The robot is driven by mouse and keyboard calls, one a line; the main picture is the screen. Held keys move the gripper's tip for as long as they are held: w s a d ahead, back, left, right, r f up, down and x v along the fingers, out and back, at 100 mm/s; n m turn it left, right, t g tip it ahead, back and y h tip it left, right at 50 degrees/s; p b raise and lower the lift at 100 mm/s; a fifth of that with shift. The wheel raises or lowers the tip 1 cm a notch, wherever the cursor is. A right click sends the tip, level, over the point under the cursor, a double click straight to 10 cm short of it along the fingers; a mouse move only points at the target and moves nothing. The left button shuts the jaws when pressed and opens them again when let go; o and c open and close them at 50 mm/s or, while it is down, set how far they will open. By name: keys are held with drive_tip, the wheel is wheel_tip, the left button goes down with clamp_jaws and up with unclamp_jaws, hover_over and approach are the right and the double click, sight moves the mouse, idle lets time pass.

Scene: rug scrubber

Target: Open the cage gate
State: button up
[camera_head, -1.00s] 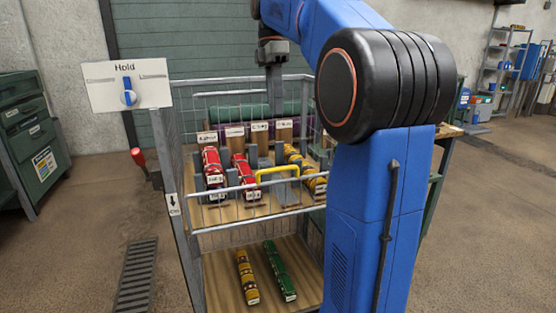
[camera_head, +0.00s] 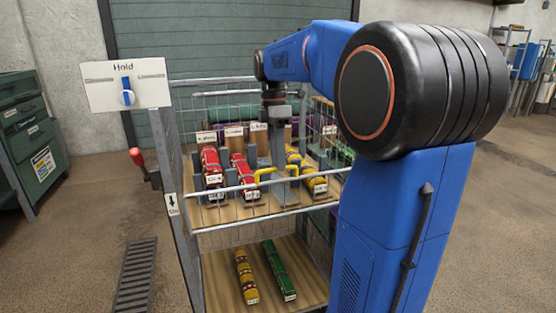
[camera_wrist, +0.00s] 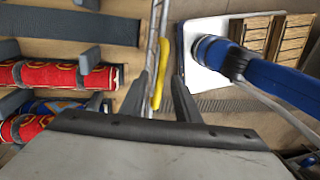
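The cage gate (camera_head: 225,193) is the wire-mesh front with grey rails, and it looks shut. A yellow handle (camera_head: 262,174) is on its top rail; in the wrist view it is a thin yellow bar (camera_wrist: 163,70). My gripper (camera_head: 281,178) points down at the handle and hides its middle. In the wrist view my gripper's fingers (camera_wrist: 162,90) are apart, with the yellow bar between them and a visible gap. A red-handled lever (camera_head: 138,158) is on the cage's left post, beside a small arrow label (camera_head: 172,204).
A white "Hold" panel (camera_head: 127,84) with a blue knob stands at left.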

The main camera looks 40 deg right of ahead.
drive_tip(key=shift+f, duration=0.3)
drive_tip(key=shift+c, duration=0.6)
clamp_jaws()
drive_tip(key=shift+s, duration=0.15)
